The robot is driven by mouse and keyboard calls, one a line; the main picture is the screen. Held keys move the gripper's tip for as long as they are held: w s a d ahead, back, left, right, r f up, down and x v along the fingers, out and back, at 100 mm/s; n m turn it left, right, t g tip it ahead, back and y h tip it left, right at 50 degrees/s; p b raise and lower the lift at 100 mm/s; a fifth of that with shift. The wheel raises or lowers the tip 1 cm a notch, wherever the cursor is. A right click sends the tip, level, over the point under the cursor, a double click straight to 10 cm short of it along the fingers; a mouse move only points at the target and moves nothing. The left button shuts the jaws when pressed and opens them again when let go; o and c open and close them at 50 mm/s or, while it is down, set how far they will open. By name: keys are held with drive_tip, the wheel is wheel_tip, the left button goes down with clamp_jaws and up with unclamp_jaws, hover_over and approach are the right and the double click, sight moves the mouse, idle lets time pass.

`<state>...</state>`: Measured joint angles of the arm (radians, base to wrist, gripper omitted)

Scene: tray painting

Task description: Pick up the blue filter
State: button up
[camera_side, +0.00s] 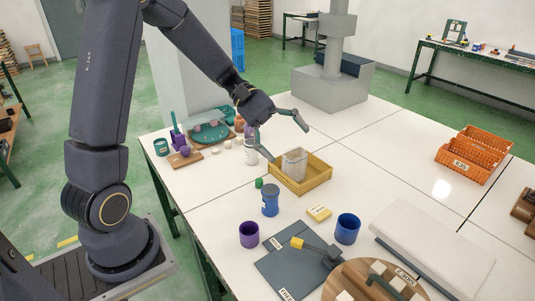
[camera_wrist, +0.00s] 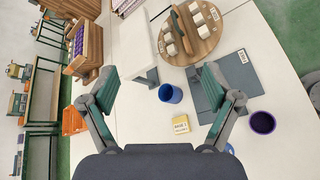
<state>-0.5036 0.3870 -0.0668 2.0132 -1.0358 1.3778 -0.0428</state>
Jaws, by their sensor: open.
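Two blue things stand on the white table, and I cannot tell for sure which one is the blue filter. One is a blue capped cylinder (camera_side: 270,202) in front of the yellow tray; a small part of it (camera_wrist: 229,149) shows beside a finger in the wrist view. The other is an open blue cup (camera_side: 347,230) to its right, which also shows in the wrist view (camera_wrist: 170,94). Both are upright. My gripper (camera_side: 287,140) is open and empty, above the back of the yellow tray and apart from both. In the wrist view its fingers (camera_wrist: 160,88) are spread wide.
A yellow tray (camera_side: 318,180) holds a grey translucent container (camera_side: 295,163). A purple cup (camera_side: 249,235), yellow block (camera_side: 319,213), dark board (camera_side: 283,272), yellow-handled hammer-like tool (camera_side: 309,246) and round wooden board (camera_side: 345,292) lie nearby. An orange crate (camera_side: 471,155) stands right. Table between crate and tray is clear.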

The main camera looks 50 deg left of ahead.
drive_tip(key=w+a+f+n+t+h, duration=0.2)
drive_tip(key=w+a+f+n+t, duration=0.25)
drive_tip(key=a+f, duration=0.25)
drive_tip(key=n+t+y, duration=0.2)
drive_tip(key=n+t, duration=0.4)
drive_tip(key=n, duration=0.5)
approach(271, 200)
drive_tip(key=w+f, duration=0.2)
drive_tip(key=w, duration=0.1)
drive_tip(key=shift+w+a+f, duration=0.2)
drive_tip(key=shift+f, duration=0.05)
drive_tip(key=shift+w+d+f, duration=0.45)
drive_tip(key=shift+w+d, duration=0.1)
drive_tip(key=shift+w, duration=0.05)
drive_tip(key=shift+x, duration=2.9)
drive_tip(key=shift+r, duration=0.1)
drive_tip(key=c, duration=1.3)
